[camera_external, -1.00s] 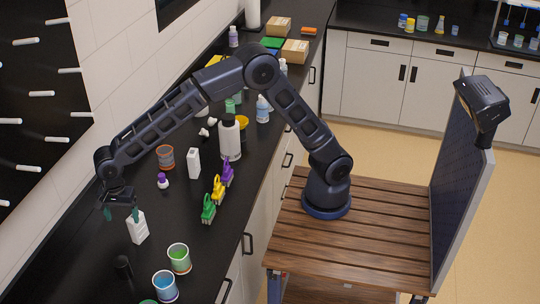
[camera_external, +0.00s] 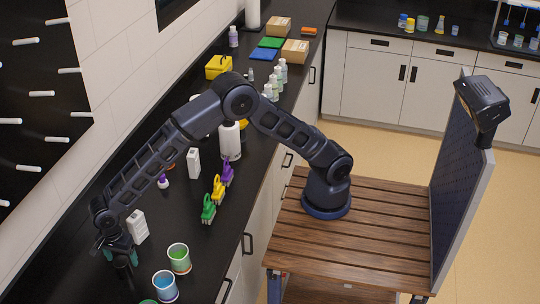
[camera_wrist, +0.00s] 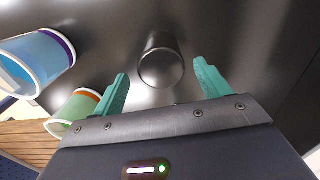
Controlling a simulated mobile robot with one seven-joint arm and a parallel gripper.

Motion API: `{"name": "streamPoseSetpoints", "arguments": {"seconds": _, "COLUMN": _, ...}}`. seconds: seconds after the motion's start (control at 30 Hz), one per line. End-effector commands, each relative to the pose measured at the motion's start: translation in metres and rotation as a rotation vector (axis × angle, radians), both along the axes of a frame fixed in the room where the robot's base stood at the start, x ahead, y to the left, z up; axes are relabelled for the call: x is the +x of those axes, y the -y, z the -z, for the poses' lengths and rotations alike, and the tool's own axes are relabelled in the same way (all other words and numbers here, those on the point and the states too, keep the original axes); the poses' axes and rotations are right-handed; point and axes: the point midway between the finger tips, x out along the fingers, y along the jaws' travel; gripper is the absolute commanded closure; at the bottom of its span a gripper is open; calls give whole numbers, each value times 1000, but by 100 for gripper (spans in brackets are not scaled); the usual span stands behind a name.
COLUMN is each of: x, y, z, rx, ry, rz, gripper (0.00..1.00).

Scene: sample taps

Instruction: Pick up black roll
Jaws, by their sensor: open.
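The black roll (camera_wrist: 161,65) stands upright on the dark counter in the wrist view, a short dark cylinder with its round top facing me. It lies ahead of and between the two teal fingers of my gripper (camera_wrist: 160,85), which are spread apart with nothing held. In the external view my gripper (camera_external: 121,258) is low over the front of the counter, directly at the roll (camera_external: 124,271), which is mostly hidden by the gripper and hard to make out against the black surface.
A blue cup (camera_external: 165,286) and a green cup (camera_external: 179,258) stand just right of my gripper; both show at the left in the wrist view. A white box (camera_external: 137,227) stands close behind. Green (camera_external: 208,209), yellow and purple clips are farther along the counter (camera_external: 205,262).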

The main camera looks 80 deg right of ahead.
Motion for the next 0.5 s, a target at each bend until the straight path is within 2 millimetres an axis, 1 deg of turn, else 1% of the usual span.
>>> {"name": "streamPoseSetpoints", "arguments": {"seconds": 0.17, "x": 1, "y": -2, "z": 16, "rx": 0, "ry": -2, "rz": 0, "gripper": 24}}
{"name": "streamPoseSetpoints", "arguments": {"seconds": 0.33, "x": 3, "y": -3, "z": 40, "rx": -1, "ry": -2, "rz": 1, "gripper": 24}}
{"name": "streamPoseSetpoints", "arguments": {"seconds": 0.4, "x": 3, "y": -3, "z": 46, "rx": 0, "ry": 0, "rz": 1, "gripper": 24}}
{"name": "streamPoseSetpoints", "arguments": {"seconds": 0.5, "x": 3, "y": -3, "z": 50, "rx": 1, "ry": 0, "rz": 0, "gripper": 24}}
